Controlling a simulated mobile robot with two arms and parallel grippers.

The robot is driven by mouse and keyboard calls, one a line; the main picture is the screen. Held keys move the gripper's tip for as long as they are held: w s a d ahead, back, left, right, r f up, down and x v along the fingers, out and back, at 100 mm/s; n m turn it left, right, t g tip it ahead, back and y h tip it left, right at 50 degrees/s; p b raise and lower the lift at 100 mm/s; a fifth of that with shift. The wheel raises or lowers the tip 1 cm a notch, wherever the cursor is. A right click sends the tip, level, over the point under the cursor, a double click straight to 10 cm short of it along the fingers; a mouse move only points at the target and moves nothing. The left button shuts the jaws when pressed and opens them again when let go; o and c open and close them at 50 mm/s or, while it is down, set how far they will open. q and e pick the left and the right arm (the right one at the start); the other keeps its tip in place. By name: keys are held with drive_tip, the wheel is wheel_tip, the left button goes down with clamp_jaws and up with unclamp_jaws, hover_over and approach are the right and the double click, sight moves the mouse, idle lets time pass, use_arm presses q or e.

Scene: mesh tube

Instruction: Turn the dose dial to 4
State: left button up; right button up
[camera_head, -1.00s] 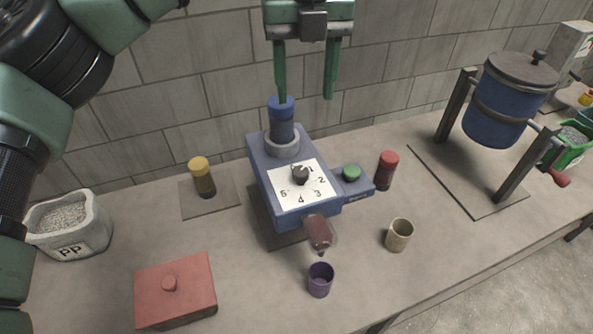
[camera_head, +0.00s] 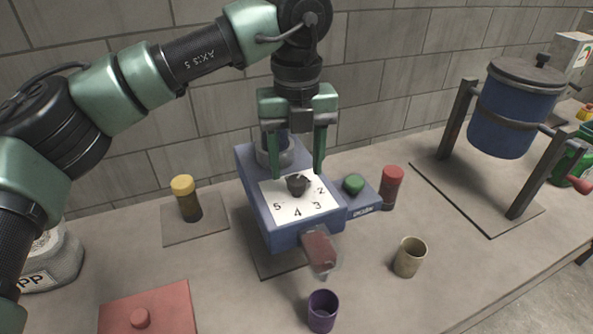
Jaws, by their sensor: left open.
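The blue dosing machine (camera_head: 262,220) stands mid-bench. Its sloped top carries a white dial plate (camera_head: 288,208) with a black dose dial (camera_head: 297,185). The numbers 2, 3, 4 and 5 show around the dial; the 1 is not visible, and I cannot tell the pointer's setting. My left gripper (camera_head: 297,174) points down over the dial plate, its green fingers spread on either side of the dial. I cannot tell whether they touch anything. It partly hides the blue cylinder at the machine's back. My right gripper is not in view.
A green button (camera_head: 353,184) sits right of the dial. A red-capped jar (camera_head: 391,188), beige cup (camera_head: 409,257), purple cup (camera_head: 322,311) and yellow-capped jar (camera_head: 186,198) stand around the machine. A red lidded box (camera_head: 150,309) is front left; a blue drum (camera_head: 513,112) is right.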

sight(297, 187)
use_arm(q)
drive_tip(key=shift+f, duration=1.3)
clamp_jaws()
